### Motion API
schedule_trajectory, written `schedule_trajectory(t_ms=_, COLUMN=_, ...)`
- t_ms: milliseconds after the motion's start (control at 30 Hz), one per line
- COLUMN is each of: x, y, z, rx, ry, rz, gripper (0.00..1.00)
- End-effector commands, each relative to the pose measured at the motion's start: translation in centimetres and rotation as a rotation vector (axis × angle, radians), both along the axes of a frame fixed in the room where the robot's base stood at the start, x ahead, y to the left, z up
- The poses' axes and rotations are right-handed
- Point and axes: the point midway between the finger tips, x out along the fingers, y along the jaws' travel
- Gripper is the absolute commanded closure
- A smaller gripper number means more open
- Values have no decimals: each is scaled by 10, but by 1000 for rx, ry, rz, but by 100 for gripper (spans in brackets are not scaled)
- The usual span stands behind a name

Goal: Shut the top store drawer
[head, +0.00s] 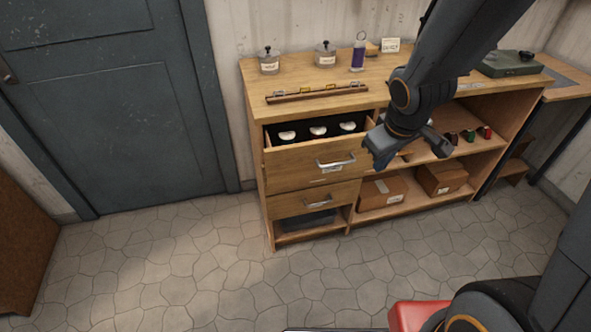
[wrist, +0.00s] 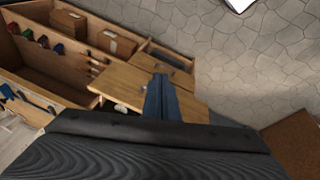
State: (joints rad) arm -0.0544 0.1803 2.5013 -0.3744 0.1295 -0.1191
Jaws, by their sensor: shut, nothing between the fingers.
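The top store drawer (head: 310,163) stands pulled out from the left side of the wooden cabinet in the head view. It has a silver handle and a label on its front, and several white pieces (head: 318,130) lie on its dark lining. My gripper (head: 378,160) is shut and empty, just right of the drawer's front corner; I cannot tell whether it touches. In the wrist view the shut fingers (wrist: 161,92) lie in front of the drawer's wooden front (wrist: 128,84), hiding part of it.
A lower drawer (head: 315,200) sits below. Jars (head: 269,62), a purple bottle (head: 358,52) and a wooden rack (head: 317,92) stand on the cabinet top. Cardboard boxes (head: 383,191) fill the lower right shelf. The stone floor (head: 190,260) in front is clear. A blue door (head: 110,110) is at left.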

Motion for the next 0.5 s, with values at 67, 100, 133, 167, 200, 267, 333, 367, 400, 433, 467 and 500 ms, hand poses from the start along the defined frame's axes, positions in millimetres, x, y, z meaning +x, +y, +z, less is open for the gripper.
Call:
schedule_trajectory(t_ms=67, x=30, y=23, z=-21, rx=-31, ry=-67, rz=236, gripper=100)
schedule_trajectory(t_ms=100, x=42, y=38, z=-29, rx=-38, ry=-103, rz=359, gripper=100)
schedule_trajectory(t_ms=133, x=50, y=49, z=-35, rx=-42, ry=-129, rz=450, gripper=100)
schedule_trajectory(t_ms=167, x=56, y=62, z=-41, rx=-41, ry=-154, rz=537, gripper=100)
schedule_trajectory(t_ms=200, x=61, y=79, z=-49, rx=-34, ry=-185, rz=650, gripper=100)
schedule_trajectory(t_ms=267, x=65, y=103, z=-58, rx=-19, ry=-225, rz=798, gripper=100)
schedule_trajectory(t_ms=333, x=63, y=127, z=-68, rx=4, ry=-263, rz=943, gripper=100)
schedule_trajectory(t_ms=367, x=62, y=136, z=-71, rx=15, ry=-276, rz=993, gripper=100)
schedule_trajectory(t_ms=400, x=60, y=146, z=-74, rx=28, ry=-292, rz=1051, gripper=100)
schedule_trajectory(t_ms=433, x=58, y=152, z=-76, rx=37, ry=-301, rz=1086, gripper=100)
schedule_trajectory(t_ms=467, x=56, y=157, z=-78, rx=44, ry=-308, rz=1113, gripper=100)
schedule_trajectory(t_ms=500, x=54, y=162, z=-79, rx=53, ry=-316, rz=1142, gripper=100)
